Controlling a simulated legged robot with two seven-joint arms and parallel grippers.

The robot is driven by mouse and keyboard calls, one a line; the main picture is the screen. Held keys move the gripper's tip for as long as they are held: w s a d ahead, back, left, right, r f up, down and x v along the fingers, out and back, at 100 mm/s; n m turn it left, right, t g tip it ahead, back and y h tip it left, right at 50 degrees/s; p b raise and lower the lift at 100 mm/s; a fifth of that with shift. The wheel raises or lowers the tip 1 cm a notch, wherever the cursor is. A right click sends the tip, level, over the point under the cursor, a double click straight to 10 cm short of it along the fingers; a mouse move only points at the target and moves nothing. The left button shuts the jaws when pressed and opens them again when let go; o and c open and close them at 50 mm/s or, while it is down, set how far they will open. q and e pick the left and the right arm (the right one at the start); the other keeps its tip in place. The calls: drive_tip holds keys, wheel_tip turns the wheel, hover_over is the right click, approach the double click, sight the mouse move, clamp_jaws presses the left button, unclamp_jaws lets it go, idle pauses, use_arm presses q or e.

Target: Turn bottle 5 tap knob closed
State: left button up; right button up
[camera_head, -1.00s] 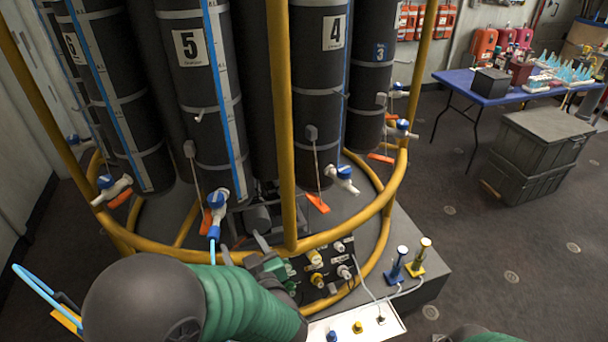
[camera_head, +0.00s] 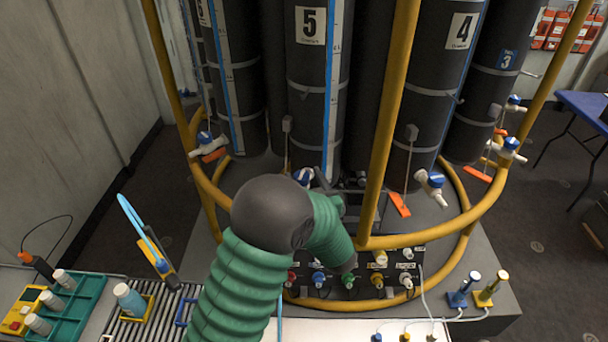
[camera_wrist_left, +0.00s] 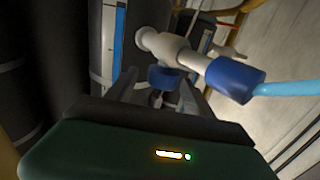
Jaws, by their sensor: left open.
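Bottle 5 (camera_head: 305,105) is a tall dark cylinder with a white number label. Its tap's blue knob (camera_head: 304,176) shows low on the bottle, partly hidden behind my left arm. In the wrist view the tap has a white body (camera_wrist_left: 168,46) and a blue knob (camera_wrist_left: 165,77). A blue connector (camera_wrist_left: 235,78) with a light blue hose joins its right side. My left gripper (camera_head: 322,182) is open at the tap, mostly hidden by my arm in the head view. In the wrist view its fingers (camera_wrist_left: 158,97) stand either side of the knob; contact cannot be told. My right gripper is out of view.
A yellow ring rail (camera_head: 420,238) and upright (camera_head: 388,120) stand around the bottles. Bottle 4 (camera_head: 430,105) and its tap (camera_head: 431,187) are to the right. A panel of coloured connectors (camera_head: 350,282) lies below. A bench with a green rack (camera_head: 80,308) is at lower left.

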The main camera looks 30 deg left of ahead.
use_arm(q)
drive_tip(key=shift+w+a+f, duration=0.1)
drive_tip(key=shift+w+a, duration=0.1)
drive_tip(key=shift+a, duration=0.25)
drive_tip(key=shift+w+a+f, duration=0.1)
drive_tip(key=shift+w+a, duration=0.05)
drive_tip(key=shift+a, duration=0.25)
drive_tip(key=shift+d+r, duration=0.15)
drive_tip(key=shift+d, duration=0.2)
drive_tip(key=c, duration=0.7)
drive_tip(key=shift+a, duration=0.1)
clamp_jaws()
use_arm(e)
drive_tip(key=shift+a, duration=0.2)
